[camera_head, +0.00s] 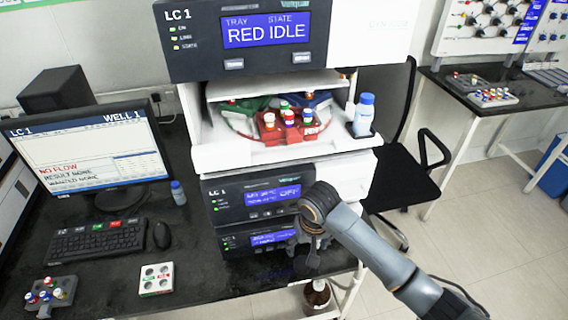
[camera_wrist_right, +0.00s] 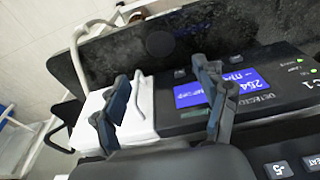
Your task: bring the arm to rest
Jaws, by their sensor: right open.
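My right arm (camera_head: 385,255) comes in from the lower right in the head view. My right gripper (camera_head: 308,248) hangs in front of the lower units of the LC 1 stack, pointing down and partly hidden by the wrist. In the right wrist view the gripper (camera_wrist_right: 168,78) has its two dark fingers spread wide, with nothing between them. Beyond the fingers are a white block and a dark unit (camera_wrist_right: 245,95) with a blue display. My left gripper is not in view.
The LC 1 stack (camera_head: 262,190) holds a tray with red and green vial racks, and a blue-capped bottle (camera_head: 364,115). A monitor (camera_head: 85,155), keyboard (camera_head: 98,240) and vial rack (camera_head: 50,294) are at left. A bottle (camera_head: 317,296) is below the gripper. A chair (camera_head: 405,165) stands behind the arm.

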